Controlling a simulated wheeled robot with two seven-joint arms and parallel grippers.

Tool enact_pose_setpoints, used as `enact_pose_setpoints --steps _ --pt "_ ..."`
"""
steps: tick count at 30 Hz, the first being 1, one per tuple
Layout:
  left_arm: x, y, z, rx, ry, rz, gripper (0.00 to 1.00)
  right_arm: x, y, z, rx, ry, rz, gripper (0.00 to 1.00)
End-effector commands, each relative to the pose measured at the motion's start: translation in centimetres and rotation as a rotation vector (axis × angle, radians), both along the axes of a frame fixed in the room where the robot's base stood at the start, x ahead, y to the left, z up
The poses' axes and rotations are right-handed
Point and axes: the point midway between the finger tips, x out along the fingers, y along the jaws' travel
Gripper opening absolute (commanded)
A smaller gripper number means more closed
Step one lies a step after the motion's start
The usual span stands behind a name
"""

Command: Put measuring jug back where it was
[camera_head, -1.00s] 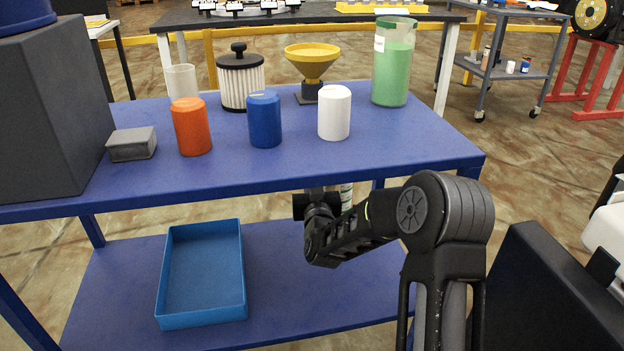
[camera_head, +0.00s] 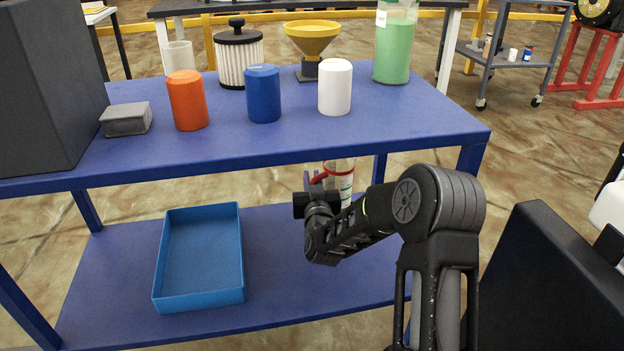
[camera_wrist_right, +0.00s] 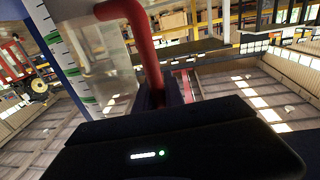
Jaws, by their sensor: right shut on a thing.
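The measuring jug (camera_head: 341,180) is clear, with a red rim and red handle and green marks. It shows in the head view below the front edge of the blue tabletop (camera_head: 390,137), over the lower shelf (camera_head: 290,240). I cannot tell whether it touches the shelf. My right gripper (camera_head: 314,186) is shut on the jug's red handle. In the right wrist view the red handle (camera_wrist_right: 142,45) runs down between the fingers, beside the clear jug wall (camera_wrist_right: 100,50). The fingertips are mostly hidden. My left gripper is out of view.
Orange (camera_head: 187,101), blue (camera_head: 263,95) and white (camera_head: 335,88) canisters stand on the tabletop, with a filter (camera_head: 239,60), yellow funnel (camera_head: 312,40) and green-filled container (camera_head: 394,50) behind. A blue tray (camera_head: 200,258) sits on the lower shelf, which is clear right of it.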

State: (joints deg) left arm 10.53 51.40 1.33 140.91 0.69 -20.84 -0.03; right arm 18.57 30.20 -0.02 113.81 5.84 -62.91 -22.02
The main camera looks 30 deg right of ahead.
Motion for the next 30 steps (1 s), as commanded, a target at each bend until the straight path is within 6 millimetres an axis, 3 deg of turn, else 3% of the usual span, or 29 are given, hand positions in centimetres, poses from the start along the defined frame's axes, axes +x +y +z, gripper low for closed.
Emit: enact_pose_setpoints --steps 20,21,30 --pt "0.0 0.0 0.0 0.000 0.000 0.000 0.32 0.0 0.0 -1.0 -0.001 -0.002 0.000 0.00" --pt "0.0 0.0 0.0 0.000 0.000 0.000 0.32 0.0 0.0 -1.0 -0.001 -0.002 0.000 0.15" --pt "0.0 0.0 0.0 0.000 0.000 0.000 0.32 0.0 0.0 -1.0 0.000 -0.001 0.000 0.39"
